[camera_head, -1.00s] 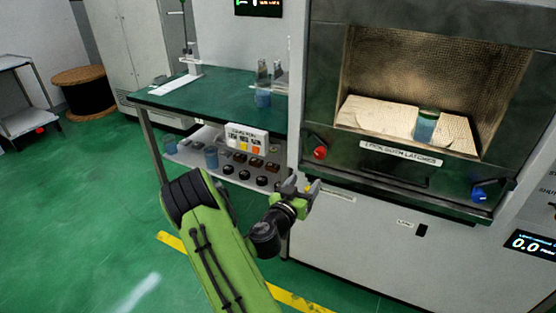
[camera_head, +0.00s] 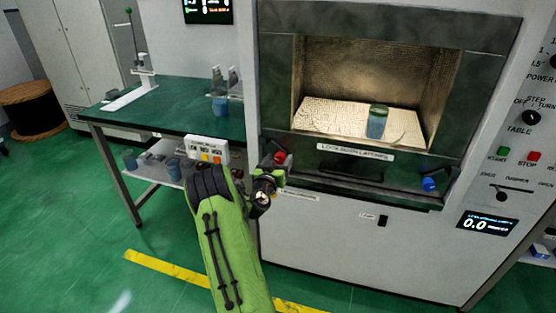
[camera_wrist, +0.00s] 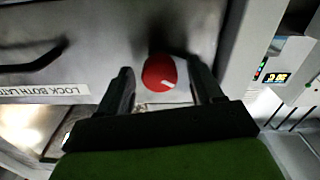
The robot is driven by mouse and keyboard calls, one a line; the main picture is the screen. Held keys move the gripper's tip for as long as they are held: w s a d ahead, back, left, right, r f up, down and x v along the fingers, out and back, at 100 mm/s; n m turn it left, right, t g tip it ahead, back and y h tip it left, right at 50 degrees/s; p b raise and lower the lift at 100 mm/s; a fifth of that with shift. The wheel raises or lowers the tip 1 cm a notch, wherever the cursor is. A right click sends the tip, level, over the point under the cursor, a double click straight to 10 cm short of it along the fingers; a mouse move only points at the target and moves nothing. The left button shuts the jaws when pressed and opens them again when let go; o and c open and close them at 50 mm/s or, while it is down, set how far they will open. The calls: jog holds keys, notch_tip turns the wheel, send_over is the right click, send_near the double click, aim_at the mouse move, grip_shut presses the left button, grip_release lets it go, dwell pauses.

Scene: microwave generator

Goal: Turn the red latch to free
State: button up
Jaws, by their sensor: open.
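The red latch (camera_head: 281,158) is at the lower left of the microwave's front, just beyond my gripper (camera_head: 272,162) in the head view. In the wrist view the red latch (camera_wrist: 159,73) is a round red knob with a pale mark at its lower right. My gripper (camera_wrist: 163,85) is open, with one dark finger on either side of the knob. I cannot tell whether a finger touches it. A blue latch (camera_head: 430,184) is at the lower right of the same front.
The microwave chamber (camera_head: 340,70) stands open with a blue container (camera_head: 377,122) on its pale floor. A "lock both latches" label (camera_head: 355,151) sits below the opening. A green bench (camera_head: 180,118) stands to the left. A control panel (camera_head: 520,130) is at the right.

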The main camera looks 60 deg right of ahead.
jog(key=c, duration=1.1)
jog(key=shift+n, duration=0.4)
jog(key=n+b, duration=0.1)
jog(key=n, duration=0.2)
jog(key=shift+n, duration=0.4)
jog(key=n, duration=0.4)
jog(key=shift+n, duration=0.3)
jog(key=n+p, duration=0.1)
jog(key=n, duration=0.3)
jog(key=shift+w+p, duration=0.1)
jog(key=shift+p, duration=0.25)
jog(key=n+p, duration=0.2)
jog(key=n, duration=0.2)
jog(key=shift+n, duration=0.3)
jog(key=shift+o, duration=0.2)
jog(key=shift+f, duration=0.1)
